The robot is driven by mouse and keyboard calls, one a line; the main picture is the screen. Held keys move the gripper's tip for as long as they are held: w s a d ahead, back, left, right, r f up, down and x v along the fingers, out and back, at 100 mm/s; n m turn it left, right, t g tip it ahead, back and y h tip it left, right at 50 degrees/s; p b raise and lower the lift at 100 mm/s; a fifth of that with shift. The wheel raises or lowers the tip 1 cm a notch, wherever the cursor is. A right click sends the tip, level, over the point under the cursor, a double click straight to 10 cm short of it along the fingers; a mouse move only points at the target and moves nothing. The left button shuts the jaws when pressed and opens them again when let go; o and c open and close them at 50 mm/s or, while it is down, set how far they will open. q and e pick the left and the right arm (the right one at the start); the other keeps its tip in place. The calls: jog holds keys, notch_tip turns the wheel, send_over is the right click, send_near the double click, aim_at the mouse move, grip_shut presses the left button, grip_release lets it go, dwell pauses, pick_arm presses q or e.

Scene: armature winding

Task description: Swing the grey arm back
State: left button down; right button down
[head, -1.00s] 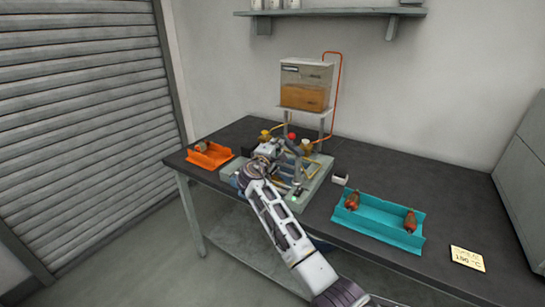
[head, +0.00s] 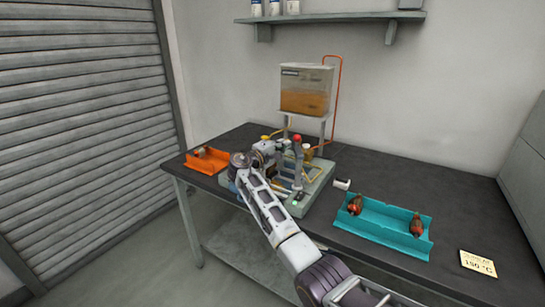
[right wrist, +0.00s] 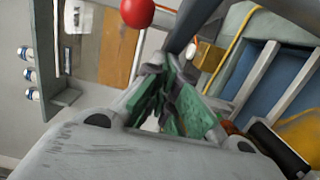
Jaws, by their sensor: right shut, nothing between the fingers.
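The winding machine (head: 318,188) stands on the dark bench, with a grey arm (head: 298,165) standing near upright on it. A red ball (head: 297,138) shows at the top of the grey arm. In the right wrist view the red ball (right wrist: 137,12) is at the top edge, beside a dark grey bar (right wrist: 192,22). My right gripper (head: 272,149) is just left of the grey arm in the head view. In the right wrist view its green-padded fingers (right wrist: 168,97) are shut and empty, below the ball. Whether they touch the bar I cannot tell. My left gripper is out of view.
A tank of amber liquid (head: 305,98) stands behind the machine, with an orange tube (head: 340,95). An orange tray (head: 200,164) is at left. A teal tray (head: 385,236) with two armatures is at right, near a note (head: 478,263). A wall shelf (head: 340,16) is above.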

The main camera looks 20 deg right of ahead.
jog(key=shift+w+d, duration=0.2)
jog(key=shift+d, duration=2.75)
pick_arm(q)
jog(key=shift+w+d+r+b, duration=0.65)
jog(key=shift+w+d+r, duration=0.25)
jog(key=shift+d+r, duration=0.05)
pick_arm(e)
jog(key=shift+s+d+m+g+h, duration=0.3)
jog(key=shift+d+m+g+h, duration=0.35)
jog(key=shift+g, duration=0.4)
jog(key=shift+s+d+m+g+h, duration=0.3)
jog(key=shift+d+m+g, duration=0.2)
jog(key=shift+m+g, duration=0.45)
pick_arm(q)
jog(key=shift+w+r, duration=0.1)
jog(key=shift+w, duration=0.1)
pick_arm(e)
jog(key=shift+s+d, duration=0.1)
jog(key=shift+d, duration=0.1)
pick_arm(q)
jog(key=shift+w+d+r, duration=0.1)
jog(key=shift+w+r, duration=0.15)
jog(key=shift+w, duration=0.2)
pick_arm(e)
jog(key=shift+s+d, duration=0.15)
jog(key=shift+d, duration=0.1)
